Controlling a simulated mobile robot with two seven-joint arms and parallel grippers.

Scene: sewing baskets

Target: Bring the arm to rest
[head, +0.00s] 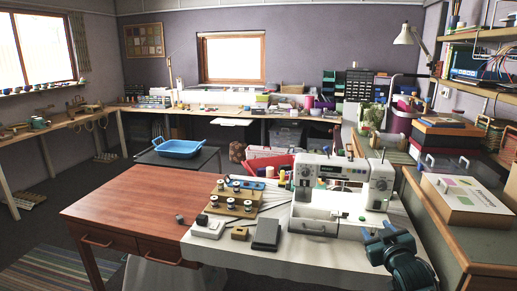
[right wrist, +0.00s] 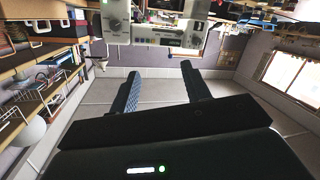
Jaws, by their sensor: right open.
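My right gripper (head: 380,234) is at the lower right in the head view, in front of the white sewing machine (head: 347,188). Its two dark fingers point up and away from me and stand apart. In the right wrist view the gripper (right wrist: 160,82) shows both fingers spread, with nothing between them. That view is upside down, with the sewing machine (right wrist: 116,20) at the top edge, beyond the fingertips. My left gripper is not in view.
A blue basket (head: 180,148) and a red basket (head: 268,166) stand behind. A counter with a box (head: 465,198) borders the right side.

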